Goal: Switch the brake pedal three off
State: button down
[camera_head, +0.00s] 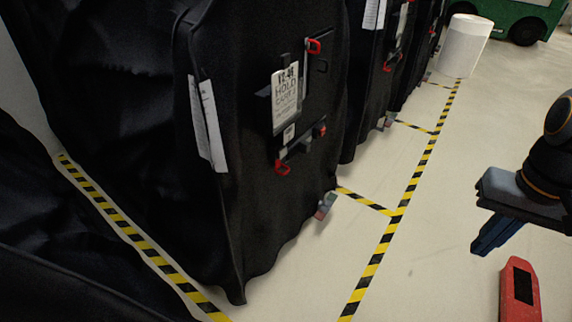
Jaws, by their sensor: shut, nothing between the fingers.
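A small pedal (326,205) in grey-blue and red sticks out at the foot of the nearest covered cart (275,215). Another small pedal (388,121) shows at the foot of the second cart (362,95), and a third small one (427,75) farther back. I cannot tell from any marking which is number three, nor whether any is on or off. My gripper (490,240) is at the right, with dark blue fingers shut and empty. It hangs over bare floor, well right of the nearest pedal and apart from it.
Black covers drape the carts; the nearest carries a white label (285,98) and red-ended latches (283,167). Yellow-black tape (388,235) marks the floor bays. A white cylinder (465,45) and a green vehicle (520,18) stand at the back. Floor right of the tape is largely open.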

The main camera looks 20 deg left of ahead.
aim_at(325, 207)
jog(key=u, duration=0.7)
jog(key=i, duration=0.85)
jog(key=u, duration=0.9)
